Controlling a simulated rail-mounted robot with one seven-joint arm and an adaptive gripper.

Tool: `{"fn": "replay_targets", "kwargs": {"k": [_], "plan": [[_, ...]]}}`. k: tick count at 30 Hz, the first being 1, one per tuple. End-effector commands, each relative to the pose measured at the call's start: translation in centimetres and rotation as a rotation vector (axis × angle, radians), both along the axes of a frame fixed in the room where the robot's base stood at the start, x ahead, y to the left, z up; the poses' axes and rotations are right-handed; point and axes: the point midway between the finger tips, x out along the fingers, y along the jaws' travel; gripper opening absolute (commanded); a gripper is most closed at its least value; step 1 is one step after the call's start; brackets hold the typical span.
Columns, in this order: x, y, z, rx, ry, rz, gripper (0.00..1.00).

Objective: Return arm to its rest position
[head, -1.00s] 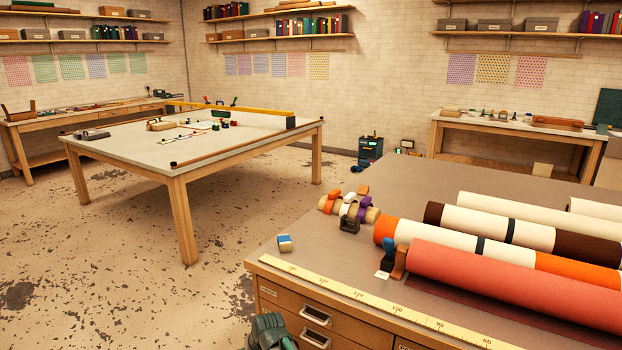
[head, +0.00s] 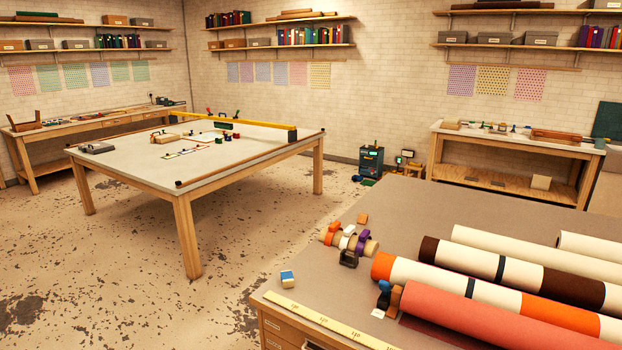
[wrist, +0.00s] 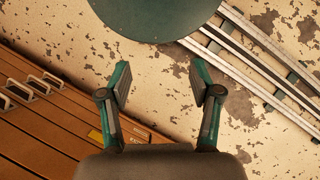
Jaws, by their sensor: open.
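My gripper (wrist: 160,88) shows in the wrist view with its two dark and green fingers spread apart and nothing between them. It points down over the worn, paint-chipped floor (wrist: 255,135). The wooden drawer cabinet (wrist: 50,125) is to its left in that view. A round green part, seemingly of my own base, is at the top. My gripper and arm are not visible in the head view.
The near worktop (head: 400,215) holds several rolls, including a salmon roll (head: 480,325), and a yellow ruler (head: 330,320) along its edge. A small blue and white block (head: 287,278) lies near its corner. A large table (head: 240,155) stands further back. Floor between is clear.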

Motion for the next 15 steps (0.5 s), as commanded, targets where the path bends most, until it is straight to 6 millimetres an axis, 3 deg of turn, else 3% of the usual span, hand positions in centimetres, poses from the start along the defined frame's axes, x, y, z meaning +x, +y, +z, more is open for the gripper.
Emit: {"fn": "replay_targets", "kwargs": {"k": [1, 6, 15], "plan": [[-2.0, -0.5, 1.1, -0.003, 0.032, -0.008, 0.64], [-5.4, -1.4, 1.7, -0.007, 0.092, -0.017, 0.64], [-5.8, -1.5, 1.8, -0.007, 0.099, -0.018, 0.64]]}}
